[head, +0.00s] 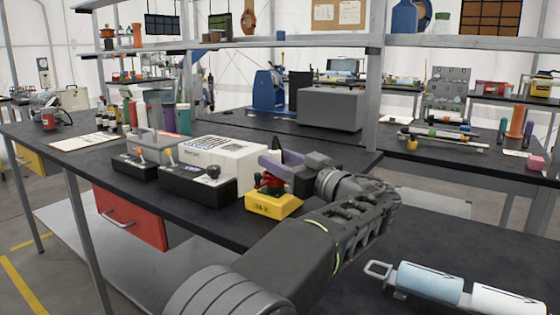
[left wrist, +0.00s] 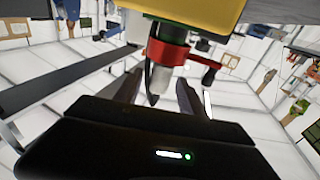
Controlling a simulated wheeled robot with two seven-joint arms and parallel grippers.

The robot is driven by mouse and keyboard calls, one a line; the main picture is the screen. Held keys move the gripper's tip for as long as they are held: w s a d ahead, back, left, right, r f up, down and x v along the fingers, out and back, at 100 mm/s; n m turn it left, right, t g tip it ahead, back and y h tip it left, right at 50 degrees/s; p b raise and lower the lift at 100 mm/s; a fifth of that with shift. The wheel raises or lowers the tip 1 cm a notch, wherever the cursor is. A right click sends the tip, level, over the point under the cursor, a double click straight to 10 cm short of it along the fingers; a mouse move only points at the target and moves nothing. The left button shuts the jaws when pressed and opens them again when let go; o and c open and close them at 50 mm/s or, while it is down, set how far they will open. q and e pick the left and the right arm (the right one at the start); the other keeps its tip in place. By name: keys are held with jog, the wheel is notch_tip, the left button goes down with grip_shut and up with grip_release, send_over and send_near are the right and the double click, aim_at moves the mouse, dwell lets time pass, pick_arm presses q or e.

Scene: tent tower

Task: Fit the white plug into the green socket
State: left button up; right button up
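I cannot make out a white plug or a green socket in either view. My left gripper (head: 273,172) reaches in over a yellow box (head: 272,204) on the dark bench. A red and black fitting (head: 266,182) stands on top of that box. In the left wrist view the yellow box (left wrist: 190,14) shows at the top, with the fitting's red collar (left wrist: 167,52) and a grey and black tip. The two dark fingers of the left gripper (left wrist: 157,92) are apart on either side of that tip; I see no clear contact. My right gripper is not in view.
Two black control boxes (head: 196,184) and a white box (head: 232,158) stand left of the yellow box. A grey case (head: 330,108) and a shelf post (head: 375,75) are behind. A rack with pale cylinders (head: 430,281) is at lower right.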

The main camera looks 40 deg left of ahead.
pick_arm(q)
jog(key=shift+o, duration=0.2)
jog(key=v, duration=0.7)
jog(key=shift+d, duration=0.4)
jog(key=shift+s, duration=0.2)
dwell(0.6)
